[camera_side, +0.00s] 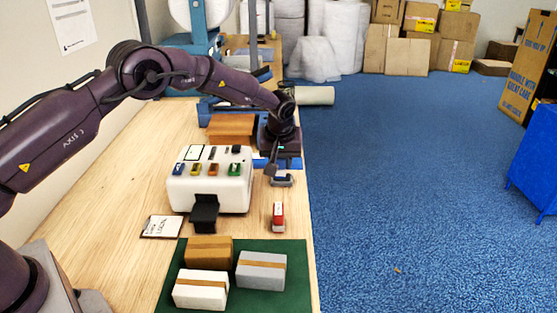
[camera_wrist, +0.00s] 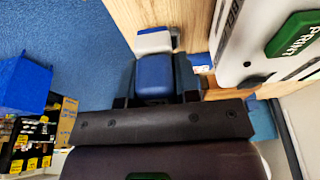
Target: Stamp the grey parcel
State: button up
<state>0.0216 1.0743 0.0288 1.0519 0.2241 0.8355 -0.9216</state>
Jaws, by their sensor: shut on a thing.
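The grey parcel (camera_side: 261,271), with a brown tape band, lies at the right of the green mat (camera_side: 235,301) in the side view. My gripper (camera_side: 280,171) points down near the table's right edge, beyond the parcel. It is shut on a blue stamp with a grey base (camera_side: 284,182). In the wrist view the stamp's blue top (camera_wrist: 153,77) sits between the fingers. I cannot tell whether its base touches the table. A red stamp (camera_side: 278,216) stands on the table between my gripper and the mat. The parcel is not in the wrist view.
A brown parcel (camera_side: 208,251) and a white parcel (camera_side: 201,290) share the mat. A white label printer (camera_side: 210,187) with coloured buttons stands left of my gripper, a black tray (camera_side: 204,212) at its front. A printed card (camera_side: 161,227) lies left. The table's right edge is close.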

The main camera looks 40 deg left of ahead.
jog(key=s+d+r+m, duration=0.1)
jog(key=d+r, duration=0.2)
jog(key=d, duration=0.4)
jog(key=n, duration=0.1)
send_over(251, 258)
jog(key=f, duration=0.2)
jog(key=shift+s+d+f, duration=0.15)
jog(key=shift+f, duration=1.2)
jog(key=shift+s+d+f, duration=0.1)
jog(key=shift+f, duration=1.2)
jog(key=shift+f, duration=0.55)
notch_tip(251, 258, up, 7)
